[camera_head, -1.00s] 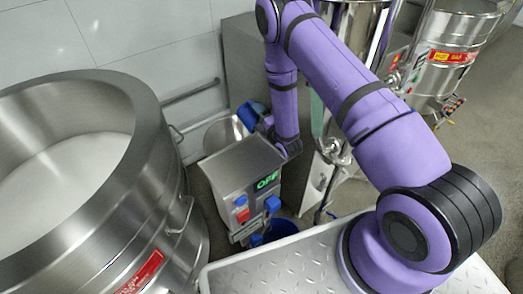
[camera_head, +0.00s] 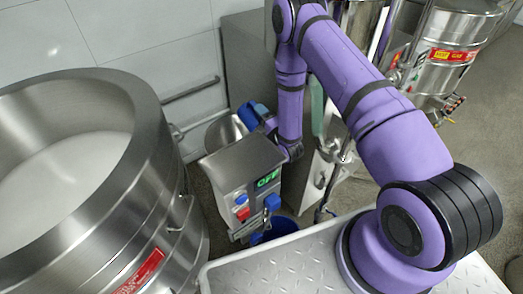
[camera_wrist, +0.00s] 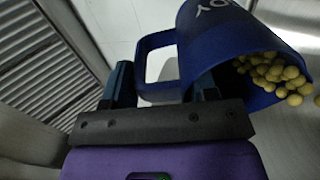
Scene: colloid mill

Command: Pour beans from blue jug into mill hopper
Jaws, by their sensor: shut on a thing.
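The blue jug (camera_wrist: 207,35) fills the upper right of the wrist view, tilted with its mouth to the right. Yellowish beans (camera_wrist: 274,74) lie at its lip, and one or two show at the right edge beyond it. My gripper (camera_wrist: 163,88) is shut on the jug's handle. In the head view the jug (camera_head: 250,115) is small and partly hidden by my arm, beside the metal mill hopper (camera_head: 220,134). The hopper stands behind the mill's control box (camera_head: 240,165), which reads OFF. The hopper's inside is mostly hidden.
A large steel vat (camera_head: 150,110) with whitish contents stands at the left. A blue bucket (camera_head: 283,228) sits on the floor below the control box. Steel tanks (camera_head: 455,50) stand at the back right. A wall rail (camera_head: 190,90) runs behind the hopper.

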